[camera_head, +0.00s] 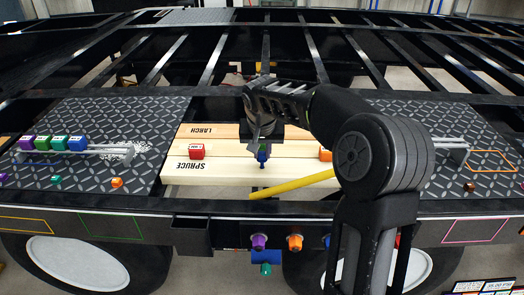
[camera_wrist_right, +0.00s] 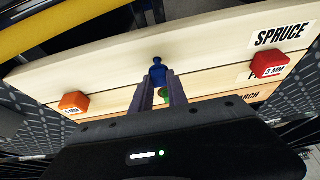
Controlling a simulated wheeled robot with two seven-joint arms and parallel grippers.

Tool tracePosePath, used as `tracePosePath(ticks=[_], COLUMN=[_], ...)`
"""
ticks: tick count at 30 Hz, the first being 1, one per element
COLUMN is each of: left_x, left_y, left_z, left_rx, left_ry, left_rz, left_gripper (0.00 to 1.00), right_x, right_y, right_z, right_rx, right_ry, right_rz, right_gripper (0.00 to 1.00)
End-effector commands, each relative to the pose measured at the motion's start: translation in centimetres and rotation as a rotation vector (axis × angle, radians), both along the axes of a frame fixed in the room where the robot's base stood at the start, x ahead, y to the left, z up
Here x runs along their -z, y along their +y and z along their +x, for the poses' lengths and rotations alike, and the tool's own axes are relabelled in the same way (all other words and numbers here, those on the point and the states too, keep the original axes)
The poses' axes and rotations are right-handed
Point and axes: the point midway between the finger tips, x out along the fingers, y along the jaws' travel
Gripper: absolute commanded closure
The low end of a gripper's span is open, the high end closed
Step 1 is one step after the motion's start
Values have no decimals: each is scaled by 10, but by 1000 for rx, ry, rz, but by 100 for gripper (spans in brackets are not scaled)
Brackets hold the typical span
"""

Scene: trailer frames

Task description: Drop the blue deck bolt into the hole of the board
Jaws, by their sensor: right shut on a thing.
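My right gripper (camera_head: 263,146) is over the middle of the pale wooden boards, pointing down. In the right wrist view its two fingers (camera_wrist_right: 160,92) are shut on the blue deck bolt (camera_wrist_right: 158,71), whose blue end sticks out past the fingertips. In the head view only a small part of the bolt (camera_head: 263,154) shows below the gripper. The boards are labelled SPRUCE (camera_head: 240,175) and LARCH (camera_head: 212,131), with a third between them. My left gripper is not in view.
A red block (camera_head: 197,151) and an orange block (camera_head: 325,155) sit on the boards either side of the gripper. A yellow bar (camera_head: 292,184) lies near the front edge. Dark tread plates flank the boards; the left one (camera_head: 100,165) carries several coloured blocks. Coloured bolts hang below the front rail.

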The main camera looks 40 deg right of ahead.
Motion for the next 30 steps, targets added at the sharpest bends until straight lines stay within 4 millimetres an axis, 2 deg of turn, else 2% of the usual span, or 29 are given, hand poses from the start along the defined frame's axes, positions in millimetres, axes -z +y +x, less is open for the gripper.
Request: tracePosePath(ticks=[11,12,21,30], left_x=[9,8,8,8], left_y=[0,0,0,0], left_z=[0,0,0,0], left_rx=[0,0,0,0], left_ry=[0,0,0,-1], left_rz=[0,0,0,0], left_gripper=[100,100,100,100], right_x=[11,10,10,8], right_y=[0,0,0,0], right_z=[0,0,0,-1], right_rx=[0,0,0,0], right_ry=[0,0,1,0], right_rz=[0,0,1,0], right_gripper=[100,79,55,55])
